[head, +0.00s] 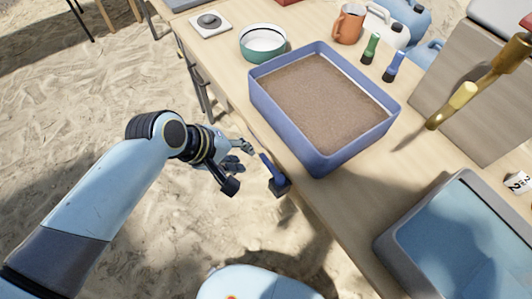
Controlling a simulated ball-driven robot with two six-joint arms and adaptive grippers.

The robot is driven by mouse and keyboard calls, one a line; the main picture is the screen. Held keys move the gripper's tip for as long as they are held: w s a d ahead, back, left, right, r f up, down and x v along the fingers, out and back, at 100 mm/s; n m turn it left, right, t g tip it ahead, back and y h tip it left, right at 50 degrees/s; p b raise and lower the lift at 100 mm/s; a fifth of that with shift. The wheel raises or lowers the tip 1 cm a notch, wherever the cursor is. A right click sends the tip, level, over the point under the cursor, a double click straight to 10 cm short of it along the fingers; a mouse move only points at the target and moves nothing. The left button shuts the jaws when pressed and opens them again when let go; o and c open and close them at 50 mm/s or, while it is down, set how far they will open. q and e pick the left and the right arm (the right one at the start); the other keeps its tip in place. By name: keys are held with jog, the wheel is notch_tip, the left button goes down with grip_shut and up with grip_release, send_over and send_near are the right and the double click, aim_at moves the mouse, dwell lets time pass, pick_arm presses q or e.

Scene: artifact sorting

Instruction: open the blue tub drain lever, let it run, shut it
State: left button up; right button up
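The blue tub (352,153) stands on the table's front edge in the head view, filled with brown, grainy-looking material. A blue lever (268,165) with a dark blue block at its lower end sits below the tub's near left side, at the table edge. I take it for the drain lever. My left gripper (240,167) is just left of the lever, its fingers spread apart with nothing seen between them. Whether a finger touches the lever is unclear. My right gripper is out of view.
A grey-rimmed blue basin (387,245) is at lower right, below a brass tap (458,98). Open sand lies left of the table.

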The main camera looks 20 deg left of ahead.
aim_at(267, 163)
pick_arm(q)
jog(key=b+x, duration=0.2)
jog(key=x, duration=0.7)
jog(key=shift+f+b, duration=0.3)
jog(key=shift+b, duration=0.1)
jog(key=shift+w+d+f, duration=0.3)
jog(key=shift+f, duration=0.15)
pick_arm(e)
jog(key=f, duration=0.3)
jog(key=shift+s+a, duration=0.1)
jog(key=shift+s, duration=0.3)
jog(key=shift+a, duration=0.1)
pick_arm(q)
grip_shut()
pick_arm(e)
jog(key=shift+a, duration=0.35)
